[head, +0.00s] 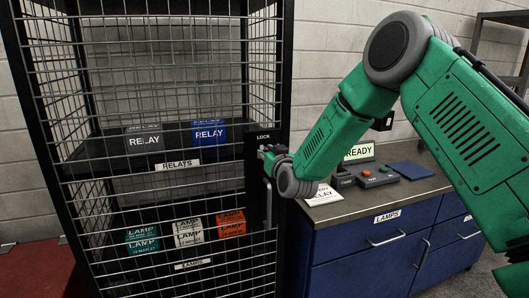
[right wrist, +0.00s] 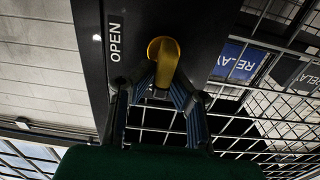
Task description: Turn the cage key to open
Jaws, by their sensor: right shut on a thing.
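The cage (head: 160,90) is a tall black frame with wire mesh and stands at the left in the head view. Its dark lock plate (head: 256,180) carries a LOCK label at the top. The right wrist view shows an OPEN label on this plate (right wrist: 98,75). The yellow cage key (right wrist: 163,58) sits at the plate, between the fingers of my right gripper (right wrist: 163,85). My right gripper (head: 268,155) is shut on the key; in the head view it hides the key. My left gripper is not in view.
Inside the cage, grey and blue relay boxes (head: 209,134) stand on the upper shelf; teal, white and orange lamp boxes (head: 232,223) stand below. A vertical handle (head: 268,205) is under my gripper. A blue cabinet (head: 365,262) at right bears a READY sign (head: 358,152) and button box (head: 370,174).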

